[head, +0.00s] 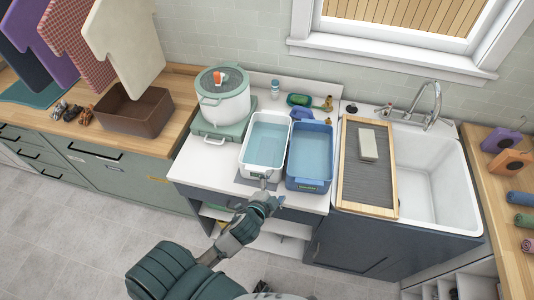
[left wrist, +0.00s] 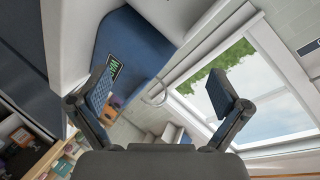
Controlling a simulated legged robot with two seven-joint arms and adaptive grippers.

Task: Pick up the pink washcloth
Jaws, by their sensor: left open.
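I cannot clearly make out a pink washcloth. A small rolled reddish-pink cloth (head: 527,246) lies at the far right edge of the head view, partly cut off; I cannot tell if it is the washcloth. My left gripper (head: 274,193) is open and empty in front of the white counter's front edge, near the white basin (head: 250,170) and the blue basin (head: 309,184). In the left wrist view its two fingers (left wrist: 160,93) stand wide apart with nothing between them. The blue basin with its label shows there behind the left finger (left wrist: 140,45). My right gripper is not in view.
A drying board (head: 368,185) with a pale block lies over the sink's left part. Rolled towels (head: 521,198) line the right counter. A brown box (head: 133,115) stands on the left counter below hanging garments. Shelves open below the counter.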

